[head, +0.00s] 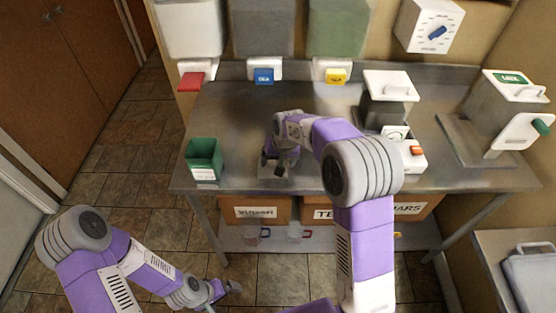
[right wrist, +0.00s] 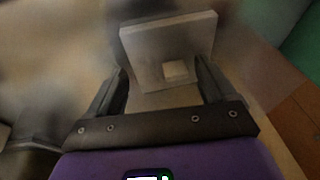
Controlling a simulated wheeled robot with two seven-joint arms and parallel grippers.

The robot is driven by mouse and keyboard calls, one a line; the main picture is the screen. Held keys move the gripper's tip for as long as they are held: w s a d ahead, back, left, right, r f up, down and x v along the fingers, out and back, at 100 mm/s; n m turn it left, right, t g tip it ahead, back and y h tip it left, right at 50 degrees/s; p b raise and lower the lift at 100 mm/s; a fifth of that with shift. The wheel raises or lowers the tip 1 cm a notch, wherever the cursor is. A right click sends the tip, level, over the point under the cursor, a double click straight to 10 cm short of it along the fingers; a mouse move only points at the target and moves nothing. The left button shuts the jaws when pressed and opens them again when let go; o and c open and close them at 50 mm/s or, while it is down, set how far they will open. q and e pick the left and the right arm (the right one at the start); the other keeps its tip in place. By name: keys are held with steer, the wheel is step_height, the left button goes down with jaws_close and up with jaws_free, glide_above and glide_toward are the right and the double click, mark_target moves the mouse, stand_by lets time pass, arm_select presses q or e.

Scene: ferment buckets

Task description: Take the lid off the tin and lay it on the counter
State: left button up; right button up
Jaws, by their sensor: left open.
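The green tin (head: 204,158) stands upright at the left front of the counter (head: 235,115). Its top is open and its inside looks dark; a white label is on its front. A pale square lid with a small square knob (right wrist: 175,70) shows in the right wrist view, apparently flat on the counter. My right gripper (head: 272,165) is low over the counter, right of the tin. In the right wrist view its fingers (right wrist: 165,85) are spread wide, with the knob between and just beyond them, not gripped. My left gripper (head: 232,288) is open and empty, low in front of the counter.
Dispensers with red (head: 192,80), blue (head: 264,76) and yellow (head: 336,76) levers line the back. A scale-like device (head: 402,140) and a white-and-grey machine (head: 508,115) stand to the right. Boxes (head: 255,209) sit under the counter. The counter's left-middle is clear.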

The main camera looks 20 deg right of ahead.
steer(key=shift+o, duration=0.3)
steer(key=shift+r, duration=0.1)
steer(key=shift+r, duration=0.3)
steer(key=p+v, duration=0.3)
steer(key=v, duration=0.8)
steer(key=shift+s+r, duration=0.2)
steer(key=shift+r, duration=0.05)
